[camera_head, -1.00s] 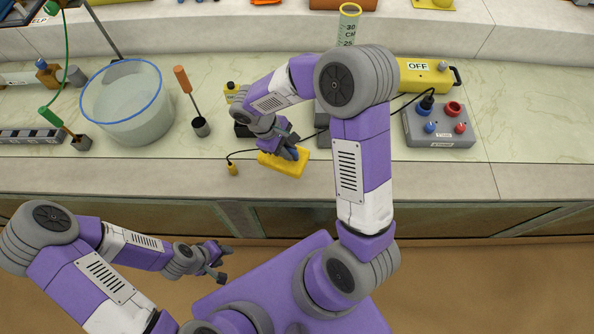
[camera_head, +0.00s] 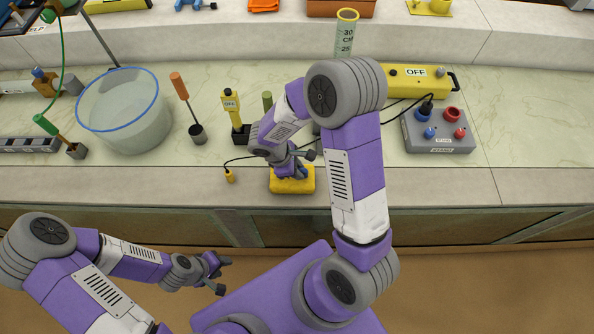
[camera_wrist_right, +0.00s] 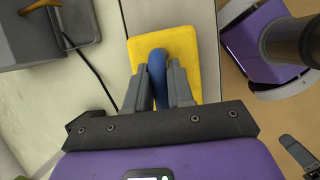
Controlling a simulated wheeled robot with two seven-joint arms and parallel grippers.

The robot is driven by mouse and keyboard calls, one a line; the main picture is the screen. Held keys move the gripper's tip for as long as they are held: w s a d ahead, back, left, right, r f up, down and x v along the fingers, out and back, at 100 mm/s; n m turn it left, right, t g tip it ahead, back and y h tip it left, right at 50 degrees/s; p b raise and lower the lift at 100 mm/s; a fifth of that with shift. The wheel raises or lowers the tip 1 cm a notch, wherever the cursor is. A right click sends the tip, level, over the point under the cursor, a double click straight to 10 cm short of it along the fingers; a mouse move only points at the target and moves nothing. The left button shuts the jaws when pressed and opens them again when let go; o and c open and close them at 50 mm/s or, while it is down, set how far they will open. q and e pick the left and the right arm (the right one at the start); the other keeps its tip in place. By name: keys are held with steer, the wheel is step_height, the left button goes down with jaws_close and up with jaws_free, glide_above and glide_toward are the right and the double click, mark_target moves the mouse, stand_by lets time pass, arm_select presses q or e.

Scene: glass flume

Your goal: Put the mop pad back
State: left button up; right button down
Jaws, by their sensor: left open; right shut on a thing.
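The mop pad (camera_head: 292,186) is a yellow block with a blue grip on top; it also shows in the right wrist view (camera_wrist_right: 181,39). It is over the pale front strip of the counter, its long side about parallel to the edge. I cannot tell whether it touches the surface. My right gripper (camera_head: 300,170) is above it, with its fingers closed on the blue grip (camera_wrist_right: 157,72). My left gripper (camera_head: 224,275) is open and empty, low over the floor in front of the counter.
A thin black cable with a yellow probe (camera_head: 230,176) lies just left of the pad. Behind stand a yellow meter (camera_head: 233,108), a round glass tank (camera_head: 125,115) and a screwdriver-like tool (camera_head: 184,95) in a holder. A grey box with knobs (camera_head: 438,131) is at right. The front strip right of the pad is clear.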

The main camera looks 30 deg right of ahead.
steer(key=shift+f, duration=0.25)
steer(key=shift+f, duration=0.1)
steer(key=c, duration=1)
jaws_free()
